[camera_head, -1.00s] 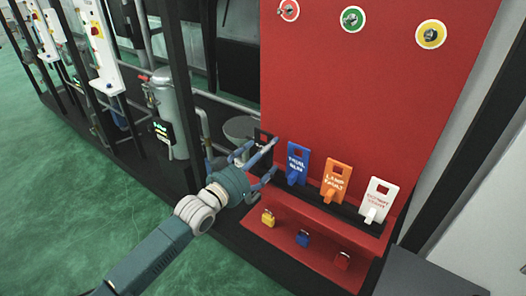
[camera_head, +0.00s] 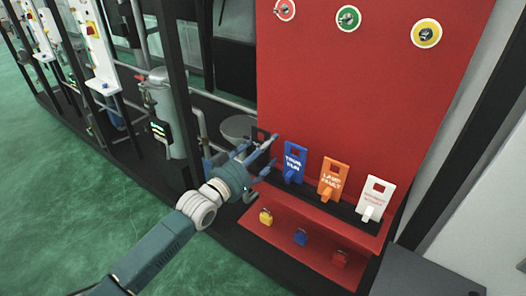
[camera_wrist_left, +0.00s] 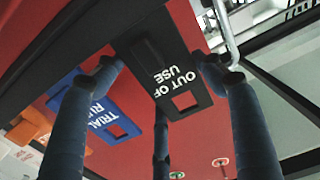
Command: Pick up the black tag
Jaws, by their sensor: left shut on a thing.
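The black tag (camera_wrist_left: 178,62) reads "OUT OF USE" and has a square hole; it fills the middle of the left wrist view. In the head view its top part (camera_head: 259,135) shows behind my fingers, at the left end of the row of tags. My left gripper (camera_head: 268,156) is shut on the black tag, with a finger at each side of it in the wrist view. The tag appears still at its place on the rack; whether it is lifted at all I cannot tell. My right gripper is not in view.
The blue tag (camera_head: 294,161) stands close right of my fingers, then the orange tag (camera_head: 333,178) and the white tag (camera_head: 375,197). Yellow, blue and red padlocks sit on the red shelf (camera_head: 318,240) below. The red panel (camera_head: 370,90) rises behind. A dark post (camera_head: 176,80) stands left.

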